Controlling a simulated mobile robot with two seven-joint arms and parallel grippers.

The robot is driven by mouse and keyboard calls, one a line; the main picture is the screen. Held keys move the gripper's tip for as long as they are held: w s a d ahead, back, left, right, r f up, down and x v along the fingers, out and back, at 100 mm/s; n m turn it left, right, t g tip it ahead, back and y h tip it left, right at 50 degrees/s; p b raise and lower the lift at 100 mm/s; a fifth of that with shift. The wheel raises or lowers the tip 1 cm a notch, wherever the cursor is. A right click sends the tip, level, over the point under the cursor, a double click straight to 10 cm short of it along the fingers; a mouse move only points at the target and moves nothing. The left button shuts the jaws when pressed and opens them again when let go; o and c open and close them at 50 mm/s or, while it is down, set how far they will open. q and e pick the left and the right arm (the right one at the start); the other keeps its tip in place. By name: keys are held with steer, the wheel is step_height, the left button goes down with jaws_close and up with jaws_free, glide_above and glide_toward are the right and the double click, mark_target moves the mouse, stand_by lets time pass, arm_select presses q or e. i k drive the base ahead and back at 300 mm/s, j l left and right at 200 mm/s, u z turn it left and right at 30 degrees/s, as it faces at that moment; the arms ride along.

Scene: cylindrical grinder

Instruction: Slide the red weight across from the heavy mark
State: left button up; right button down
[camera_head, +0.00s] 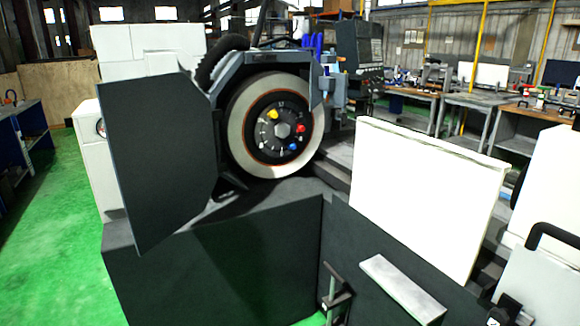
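The red weight (300,128) is a small round piece on the dark hub face of the grinding wheel (241,126), right of the central nut (283,130). A yellow weight (272,115) sits at the upper left of the nut and a blue weight (294,147) at the lower right. Small pale marks ring the hub, but they are too small to read, so I cannot tell which is the heavy mark. I cannot make out either gripper in this view.
A dark guard door (160,150) stands open left of the wheel. Dark lower panels (225,262) and a large white panel (425,190) stand in front of the machine. A grey slab (402,288) lies at the bottom right. Green floor is clear at left.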

mark_target(300, 128)
steer(key=i+j+z, duration=0.2)
steer(key=z, duration=0.15)
steer(key=i+j+z, duration=0.45)
steer(key=z, duration=0.25)
steer(key=j, duration=0.1)
